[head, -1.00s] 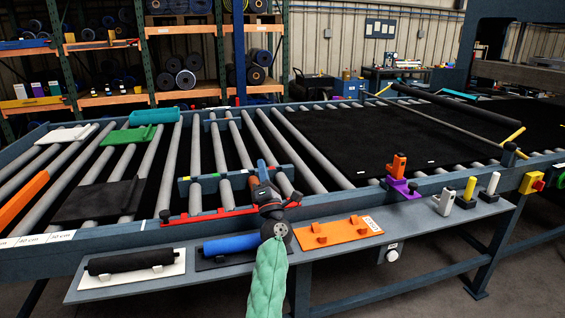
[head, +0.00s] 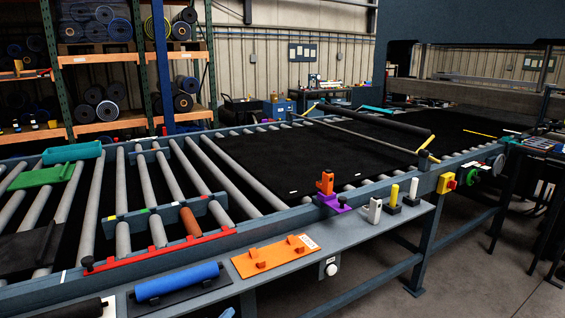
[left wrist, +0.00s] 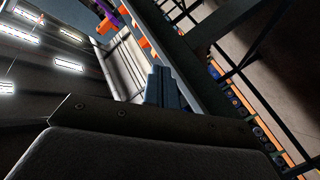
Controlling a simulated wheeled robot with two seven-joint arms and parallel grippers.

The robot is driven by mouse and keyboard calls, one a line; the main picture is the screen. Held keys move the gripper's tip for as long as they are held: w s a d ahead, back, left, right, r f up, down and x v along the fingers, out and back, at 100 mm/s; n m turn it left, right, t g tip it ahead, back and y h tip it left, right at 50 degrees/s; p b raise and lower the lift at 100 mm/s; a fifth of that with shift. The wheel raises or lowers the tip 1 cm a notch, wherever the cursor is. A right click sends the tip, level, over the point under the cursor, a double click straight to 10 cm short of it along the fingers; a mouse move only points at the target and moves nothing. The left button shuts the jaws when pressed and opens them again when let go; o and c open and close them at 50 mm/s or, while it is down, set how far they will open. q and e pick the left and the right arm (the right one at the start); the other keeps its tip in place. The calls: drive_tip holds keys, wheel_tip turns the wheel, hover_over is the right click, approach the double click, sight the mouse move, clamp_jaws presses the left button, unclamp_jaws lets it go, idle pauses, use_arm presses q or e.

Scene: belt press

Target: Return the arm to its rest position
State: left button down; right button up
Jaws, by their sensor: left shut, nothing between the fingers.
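My left gripper (left wrist: 163,88) shows in the left wrist view as two blue fingers closed together with nothing between them. A short brown-orange roller (head: 190,221) stands between the blue slotted bar (head: 165,213) and the red rail (head: 160,247) on the belt press frame, apart from my gripper. My right gripper is in neither view.
A black belt (head: 290,160) lies on the rollers. Floor is free at right.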

use_arm(q)
drive_tip(key=s+a+f+m+g+y, duration=0.2)
drive_tip(key=s+f+g, duration=0.25)
drive_tip(key=s, duration=0.55)
drive_tip(key=s+a+f+m+g+y, duration=0.1)
drive_tip(key=s+a+f+m+g, duration=0.3)
drive_tip(key=s, duration=0.7)
drive_tip(key=s+f+g+y, duration=0.25)
drive_tip(key=s+f, duration=0.35)
drive_tip(key=s, duration=0.4)
drive_tip(key=s+d+f+g, duration=0.1)
drive_tip(key=s+f, duration=0.1)
drive_tip(key=f, duration=1.8)
drive_tip(key=s+d+f+g, duration=0.2)
drive_tip(key=s+f, duration=0.1)
drive_tip(key=f, duration=1.7)
drive_tip(key=shift+s+h, duration=0.3)
drive_tip(key=shift+h, duration=0.05)
